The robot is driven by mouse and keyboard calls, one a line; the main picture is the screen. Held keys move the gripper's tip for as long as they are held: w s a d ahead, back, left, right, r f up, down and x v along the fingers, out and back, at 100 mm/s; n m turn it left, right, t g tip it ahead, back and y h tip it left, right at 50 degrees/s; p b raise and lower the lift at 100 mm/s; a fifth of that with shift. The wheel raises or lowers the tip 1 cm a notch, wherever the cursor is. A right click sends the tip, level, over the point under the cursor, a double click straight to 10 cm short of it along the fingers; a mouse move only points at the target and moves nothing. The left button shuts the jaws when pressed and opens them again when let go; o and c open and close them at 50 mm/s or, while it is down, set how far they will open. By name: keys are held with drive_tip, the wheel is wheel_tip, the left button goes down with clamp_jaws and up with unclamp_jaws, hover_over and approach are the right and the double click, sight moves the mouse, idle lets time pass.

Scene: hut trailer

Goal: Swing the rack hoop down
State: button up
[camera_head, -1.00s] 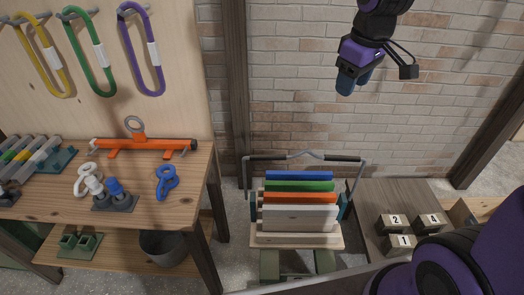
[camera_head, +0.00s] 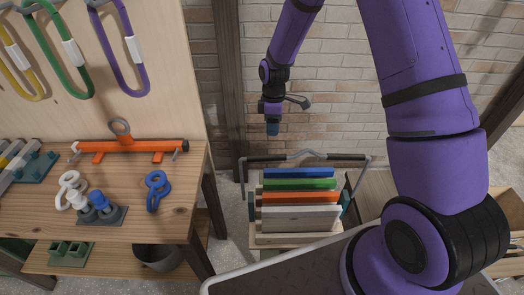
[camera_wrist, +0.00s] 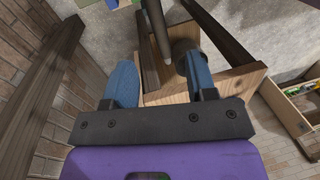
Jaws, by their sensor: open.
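The rack (camera_head: 262,238) holds upright blue, green, orange and pale slabs on the floor in front of the brick wall. Its hoop (camera_head: 305,153), a grey tube with two black grips, stands raised over the back of the slabs. My gripper (camera_head: 272,128) points down and appears a little above the hoop's left grip in the head view, apart from it. In the wrist view my gripper (camera_wrist: 160,85) has its two blue fingers wide apart with nothing held. A grey rod (camera_wrist: 155,28) shows beyond and between them; I cannot tell if it is the hoop.
A wooden workbench (camera_head: 120,225) stands left, with an orange bar tool (camera_head: 130,146) and a blue link (camera_head: 157,190). Coloured loops hang on the board above it. A dark wooden post (camera_head: 231,100) runs up the brick wall (camera_head: 340,110) near my gripper.

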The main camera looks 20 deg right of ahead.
drive_tip(key=shift+n, duration=0.3)
drive_tip(key=f, duration=0.4)
drive_tip(key=a+f, duration=0.1)
drive_tip(key=f, duration=0.3)
drive_tip(key=s+f, duration=0.1)
drive_tip(key=f, duration=0.4)
drive_tip(key=shift+a, duration=0.2)
drive_tip(key=shift+s, duration=0.1)
clamp_jaws()
